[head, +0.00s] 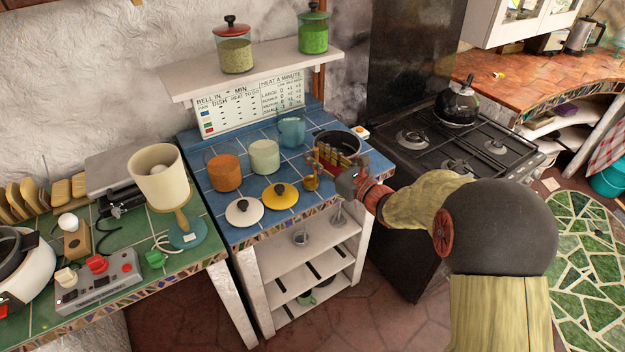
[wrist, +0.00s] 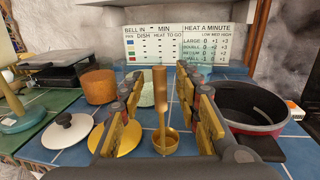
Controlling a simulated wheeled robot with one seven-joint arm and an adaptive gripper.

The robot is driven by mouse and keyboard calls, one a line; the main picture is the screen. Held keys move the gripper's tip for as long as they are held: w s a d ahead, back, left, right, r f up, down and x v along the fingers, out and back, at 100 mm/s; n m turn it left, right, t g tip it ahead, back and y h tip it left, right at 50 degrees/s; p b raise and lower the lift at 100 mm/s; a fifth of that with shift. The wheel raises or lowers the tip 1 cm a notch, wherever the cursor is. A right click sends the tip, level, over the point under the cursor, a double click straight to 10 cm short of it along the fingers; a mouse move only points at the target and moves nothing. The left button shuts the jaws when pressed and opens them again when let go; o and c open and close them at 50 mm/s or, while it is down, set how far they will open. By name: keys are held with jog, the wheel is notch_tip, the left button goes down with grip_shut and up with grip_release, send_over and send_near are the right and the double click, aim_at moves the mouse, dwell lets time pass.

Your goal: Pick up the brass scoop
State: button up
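The brass scoop (wrist: 161,110) stands with its handle upright and its round bowl at the bottom, close to the blue tiles. In the head view, its bowl (head: 311,183) shows at the front of the blue tiled counter, partly hidden by my gripper. My gripper (head: 327,162) reaches in from the right. In the wrist view, my gripper (wrist: 160,88) has its two brass-coloured fingers wide apart, one on each side of the scoop's handle. Gaps show between the handle and both fingers. Whether the bowl rests on the tiles is hard to tell.
A dark pot with a red outside (wrist: 245,105) stands close to the right finger. A yellow lid (head: 280,196) and a white lid (head: 244,211) lie to the left. Orange (head: 224,172), cream (head: 264,156) and teal (head: 291,131) vessels stand behind. A shelf (head: 255,75) overhangs the counter's back.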

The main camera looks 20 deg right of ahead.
jog(key=shift+w+a, duration=0.25)
jog(key=shift+w, duration=0.2)
jog(key=shift+c, duration=0.4)
jog(key=c, duration=0.8)
